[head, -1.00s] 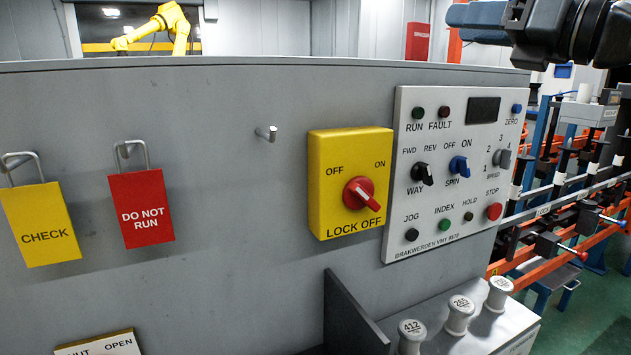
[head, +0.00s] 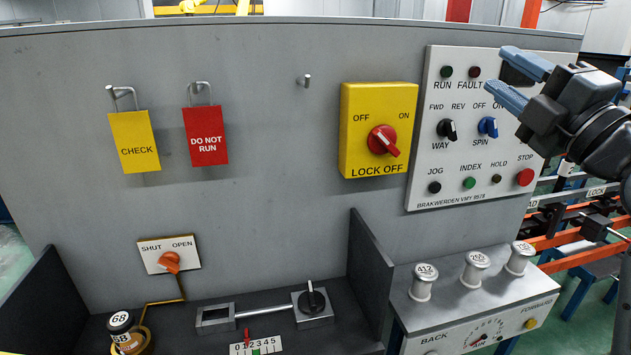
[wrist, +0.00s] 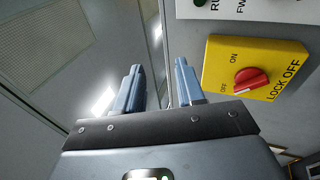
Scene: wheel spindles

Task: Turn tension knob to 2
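A black knob (head: 312,298) with a pale pointer line sits on a grey block on the dark shelf, low in the head view. A rod joins its block to a small frame on the left. In front is a scale plate (head: 255,344) numbered 0 to 5, with a red pointer near 1 and a green mark near 2. No tension label is readable, so I cannot be sure this is the tension knob. My gripper (head: 499,71) is open and empty, before the upper right control panel, far from this knob. The wrist view shows its two blue fingers (wrist: 157,78) apart.
A yellow lock-off box (head: 348,130) with a red switch is on the wall. A dark upright divider (head: 368,275) stands right of the knob. White spools (head: 423,283) stand beyond it.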

